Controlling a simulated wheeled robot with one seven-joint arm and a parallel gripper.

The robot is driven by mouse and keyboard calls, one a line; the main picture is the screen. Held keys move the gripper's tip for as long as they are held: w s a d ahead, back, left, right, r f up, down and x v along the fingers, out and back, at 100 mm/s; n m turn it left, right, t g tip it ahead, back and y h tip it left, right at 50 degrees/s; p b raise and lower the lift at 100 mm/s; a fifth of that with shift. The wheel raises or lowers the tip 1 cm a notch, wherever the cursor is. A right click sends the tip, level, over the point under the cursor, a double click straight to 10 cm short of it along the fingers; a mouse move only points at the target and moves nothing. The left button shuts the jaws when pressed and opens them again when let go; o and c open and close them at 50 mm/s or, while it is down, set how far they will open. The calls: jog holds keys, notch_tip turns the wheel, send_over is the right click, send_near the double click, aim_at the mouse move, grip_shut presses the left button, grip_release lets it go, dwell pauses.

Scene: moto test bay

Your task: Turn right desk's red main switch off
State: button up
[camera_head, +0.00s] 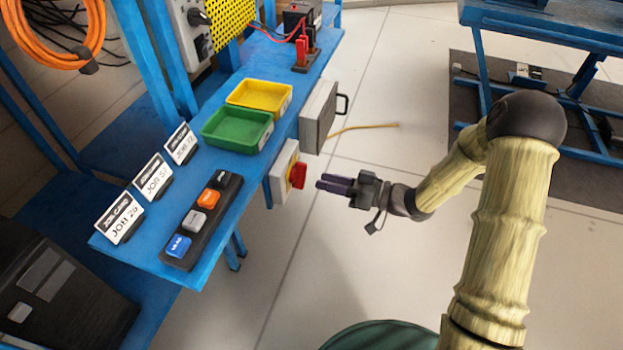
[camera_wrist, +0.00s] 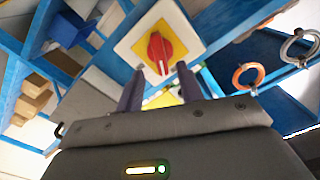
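The red main switch (camera_head: 297,175) is a rotary knob on a yellow plate, on a white box (camera_head: 280,175) at the blue desk's front edge. In the wrist view the red knob (camera_wrist: 159,50) shows its grip bar running nearly up and down, with a white mark at its lower end. My gripper (camera_head: 319,184) points at the knob from the right in the head view, with a small gap between. In the wrist view my gripper (camera_wrist: 161,70) has its fingers apart and empty, with the knob just beyond and between the tips.
A grey box with a black handle (camera_head: 318,117) hangs on the same desk edge, beside the switch box. A button strip (camera_head: 203,220), green tray (camera_head: 238,129) and yellow tray (camera_head: 260,97) are on the desktop. Floor in front is clear.

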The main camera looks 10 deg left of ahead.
aim_at(299, 176)
jog(key=a, duration=0.5)
jog(key=shift+w+b, duration=0.25)
jog(key=shift+b, duration=0.1)
jog(key=shift+d, duration=0.1)
jog(key=shift+s, duration=0.1)
grip_shut()
